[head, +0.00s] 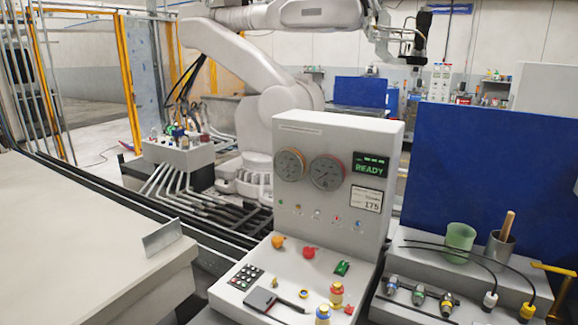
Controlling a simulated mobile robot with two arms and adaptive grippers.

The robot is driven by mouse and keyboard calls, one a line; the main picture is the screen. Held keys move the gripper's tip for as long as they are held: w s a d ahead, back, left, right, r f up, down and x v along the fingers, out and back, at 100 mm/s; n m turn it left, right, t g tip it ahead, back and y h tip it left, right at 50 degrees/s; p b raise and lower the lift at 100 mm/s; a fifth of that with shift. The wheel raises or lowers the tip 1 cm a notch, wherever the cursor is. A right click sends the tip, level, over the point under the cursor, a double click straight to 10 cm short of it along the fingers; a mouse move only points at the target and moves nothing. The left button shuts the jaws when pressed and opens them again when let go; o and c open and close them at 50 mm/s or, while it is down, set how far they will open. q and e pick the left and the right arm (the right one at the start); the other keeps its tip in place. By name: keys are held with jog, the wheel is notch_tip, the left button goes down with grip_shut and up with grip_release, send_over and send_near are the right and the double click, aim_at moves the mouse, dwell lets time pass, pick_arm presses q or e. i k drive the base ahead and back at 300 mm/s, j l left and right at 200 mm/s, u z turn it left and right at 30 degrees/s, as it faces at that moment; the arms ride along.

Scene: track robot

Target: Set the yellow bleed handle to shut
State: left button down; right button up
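A yellow handle (553,268) shows at the right edge in the head view, on the grey bench. It looks like a flat bar lying roughly level, with a yellow upright part below it that is cut off by the frame edge. I cannot read any open or shut marking by it. Neither of my grippers is in view.
A control console (330,180) with gauges and a READY display stands in the middle. The grey bench (410,262) holds a green cup (460,238), a metal cup (500,247), black cables and several fittings. A blue panel (490,180) stands behind. A white robot arm (250,75) stands beyond.

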aim_at(571, 275)
jog(key=k+z, duration=0.15)
jog(key=z, duration=1.35)
